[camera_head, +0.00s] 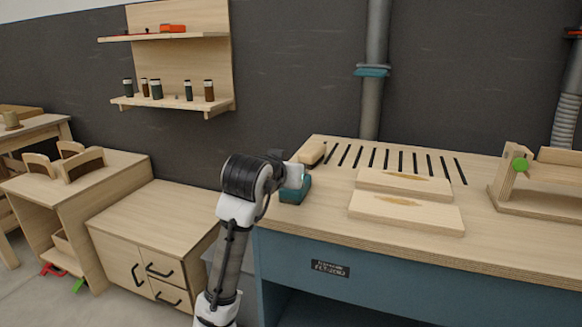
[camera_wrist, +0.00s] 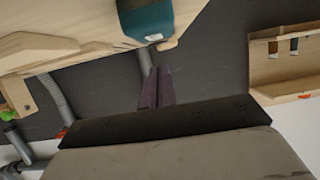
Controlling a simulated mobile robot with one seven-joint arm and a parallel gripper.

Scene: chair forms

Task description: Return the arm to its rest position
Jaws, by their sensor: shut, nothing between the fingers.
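My arm stands in the middle of the head view, bent at a black joint, with its white wrist end beside the left end of the workbench (camera_head: 400,241). My gripper (camera_wrist: 160,74) shows in the wrist view as two dark fingers side by side, shut with nothing between them. In the head view the fingers are hidden or cannot be made out. A teal tool (camera_head: 297,190) sits at the bench's left corner, partly behind my wrist. It also shows at the top of the wrist view (camera_wrist: 146,20), apart from the fingertips.
Two wooden pieces with slots, a back one (camera_head: 403,184) and a front one (camera_head: 405,212), lie on the bench. A wooden jig (camera_head: 540,190) stands at right. A wall shelf (camera_head: 180,99) holds small bottles. A low cabinet (camera_head: 155,225) has a clear top left of my arm.

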